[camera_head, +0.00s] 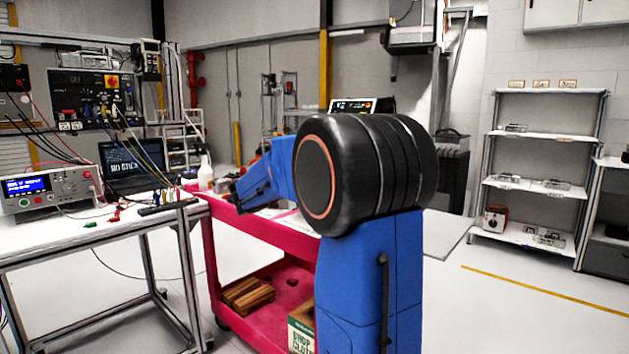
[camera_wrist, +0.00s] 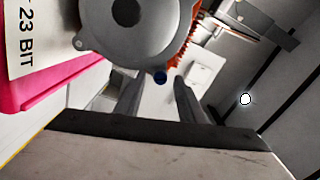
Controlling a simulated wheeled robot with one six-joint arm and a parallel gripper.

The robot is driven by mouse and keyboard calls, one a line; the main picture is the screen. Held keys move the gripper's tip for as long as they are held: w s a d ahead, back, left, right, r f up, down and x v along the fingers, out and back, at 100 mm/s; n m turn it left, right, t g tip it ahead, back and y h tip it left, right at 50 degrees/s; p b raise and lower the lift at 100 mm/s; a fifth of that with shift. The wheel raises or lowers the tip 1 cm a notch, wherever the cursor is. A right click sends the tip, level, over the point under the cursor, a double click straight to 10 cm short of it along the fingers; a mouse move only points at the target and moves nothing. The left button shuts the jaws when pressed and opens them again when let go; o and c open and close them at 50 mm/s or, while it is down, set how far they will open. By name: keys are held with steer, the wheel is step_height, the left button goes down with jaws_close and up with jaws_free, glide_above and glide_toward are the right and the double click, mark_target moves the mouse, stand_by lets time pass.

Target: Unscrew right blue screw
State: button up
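In the wrist view, a grey round servo housing (camera_wrist: 136,38) fills the top middle, with a dark round centre. One small blue screw (camera_wrist: 160,77) shows at its lower edge; I cannot tell whether it is the right one, and no other blue screw shows. My gripper (camera_wrist: 157,88) is open and empty, its two grey fingers apart. The screw appears between the fingertips in the picture; contact and depth are unclear. An orange-red toothed part (camera_wrist: 183,42) runs along the housing's right side. In the head view, my blue arm hides the gripper and the screw.
A red cart (camera_head: 262,231) stands behind my arm, with wooden blocks (camera_head: 247,295) and a box (camera_head: 301,327) on its lower shelf. A workbench (camera_head: 100,240) with instruments is at left. Shelves (camera_head: 541,137) stand at right. A "23 BIT" label (camera_wrist: 22,45) is at upper left.

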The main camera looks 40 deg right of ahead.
steer(key=s+a, duration=0.1)
steer(key=a, duration=1.6)
steer(key=shift+s, duration=0.15)
